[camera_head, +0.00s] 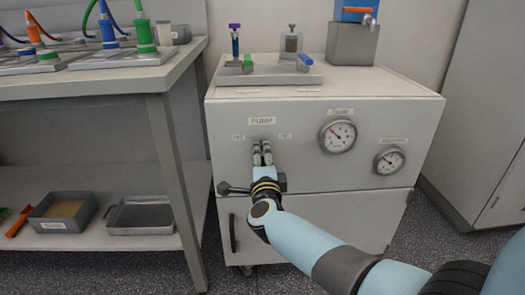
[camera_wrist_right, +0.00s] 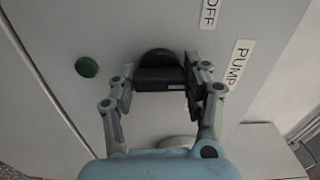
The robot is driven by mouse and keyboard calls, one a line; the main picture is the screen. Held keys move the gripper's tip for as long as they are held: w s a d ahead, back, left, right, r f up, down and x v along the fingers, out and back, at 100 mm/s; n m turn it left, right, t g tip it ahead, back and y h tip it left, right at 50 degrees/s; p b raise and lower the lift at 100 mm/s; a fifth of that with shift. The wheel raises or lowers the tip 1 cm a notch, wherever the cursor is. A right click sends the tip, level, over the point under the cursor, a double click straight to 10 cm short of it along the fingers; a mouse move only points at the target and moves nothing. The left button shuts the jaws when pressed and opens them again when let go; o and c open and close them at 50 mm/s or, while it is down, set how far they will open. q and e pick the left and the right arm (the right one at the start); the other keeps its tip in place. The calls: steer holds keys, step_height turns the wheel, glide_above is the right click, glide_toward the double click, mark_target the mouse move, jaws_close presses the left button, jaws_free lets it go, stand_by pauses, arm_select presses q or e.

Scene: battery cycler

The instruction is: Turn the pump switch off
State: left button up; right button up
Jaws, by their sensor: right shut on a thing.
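The pump switch is a black knob (camera_wrist_right: 157,72) on the grey front panel of the cabinet. In the wrist view a white PUMP label (camera_wrist_right: 240,63) and an OFF label (camera_wrist_right: 209,14) lie beside it. In the head view the PUMP label (camera_head: 262,120) sits above my right gripper (camera_head: 262,153), which hides the knob. In the wrist view the two fingers of my right gripper (camera_wrist_right: 165,85) are on either side of the knob, shut on it. I cannot tell which setting the knob points to. My left gripper is not in view.
Two dials (camera_head: 338,136) (camera_head: 389,160) are on the panel to the right of my gripper. A green button (camera_wrist_right: 87,67) is near the knob. The cabinet (camera_head: 385,100) carries fittings on top. A workbench (camera_head: 100,87) with trays below stands at left.

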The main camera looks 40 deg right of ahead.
steer(key=n+p, duration=0.2)
steer(key=n, duration=0.2)
steer(key=shift+n, duration=0.3)
steer(key=shift+n+p, duration=0.3)
steer(key=shift+p, duration=0.05)
steer(key=shift+f, duration=0.1)
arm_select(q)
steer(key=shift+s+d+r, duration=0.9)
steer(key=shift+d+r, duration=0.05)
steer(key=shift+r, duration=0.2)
arm_select(e)
steer(key=shift+n, duration=0.3)
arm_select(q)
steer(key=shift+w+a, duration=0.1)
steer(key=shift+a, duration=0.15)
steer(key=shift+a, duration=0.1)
arm_select(e)
steer(key=o, duration=1.2)
steer(key=shift+c, duration=0.2)
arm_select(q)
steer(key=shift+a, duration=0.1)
arm_select(e)
steer(key=shift+s, duration=0.1)
steer(key=v, duration=1.2)
